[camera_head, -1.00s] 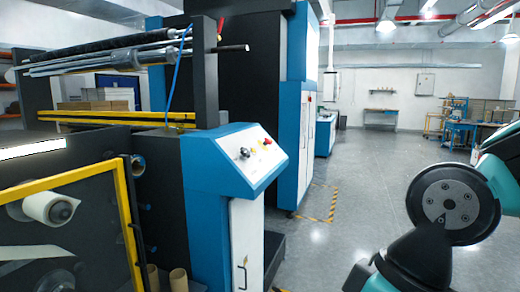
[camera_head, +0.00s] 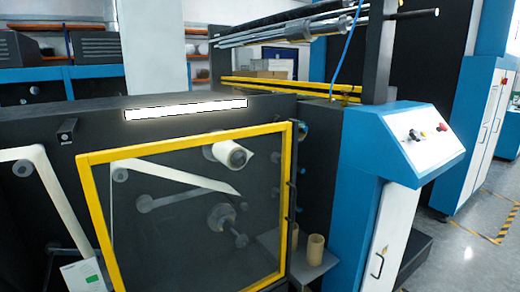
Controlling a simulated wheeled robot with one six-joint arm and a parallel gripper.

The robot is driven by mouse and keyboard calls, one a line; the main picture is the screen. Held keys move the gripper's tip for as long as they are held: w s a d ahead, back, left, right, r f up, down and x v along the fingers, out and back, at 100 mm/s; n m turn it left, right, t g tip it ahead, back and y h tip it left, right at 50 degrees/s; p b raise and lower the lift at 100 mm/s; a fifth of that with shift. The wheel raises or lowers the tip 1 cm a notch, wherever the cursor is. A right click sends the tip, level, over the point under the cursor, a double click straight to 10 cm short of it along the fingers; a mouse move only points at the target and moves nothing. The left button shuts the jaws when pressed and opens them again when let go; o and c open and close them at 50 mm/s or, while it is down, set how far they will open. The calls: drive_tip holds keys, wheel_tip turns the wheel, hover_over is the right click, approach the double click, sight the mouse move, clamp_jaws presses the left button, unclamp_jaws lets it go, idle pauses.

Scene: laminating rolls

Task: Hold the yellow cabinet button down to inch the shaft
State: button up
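The blue and white cabinet (camera_head: 365,155) stands right of centre, with a sloped white control panel (camera_head: 435,150) on top. The panel carries small dark and light knobs (camera_head: 414,135) and a red button (camera_head: 442,127). I cannot make out a yellow button at this size. Several metal shafts (camera_head: 290,32) run across the top of the machine. Behind a yellow-framed clear door (camera_head: 85,195) are a white roll (camera_head: 231,153) and a dark shaft hub (camera_head: 222,217). I cannot tell which shaft the button drives. My gripper is not in view.
The machine's dark front (camera_head: 50,150) fills the left and middle. A small shelf (camera_head: 305,268) with brown cardboard cores (camera_head: 315,249) juts out between door and cabinet. Open grey floor (camera_head: 455,255) with yellow-black striped tape (camera_head: 503,229) lies at the right.

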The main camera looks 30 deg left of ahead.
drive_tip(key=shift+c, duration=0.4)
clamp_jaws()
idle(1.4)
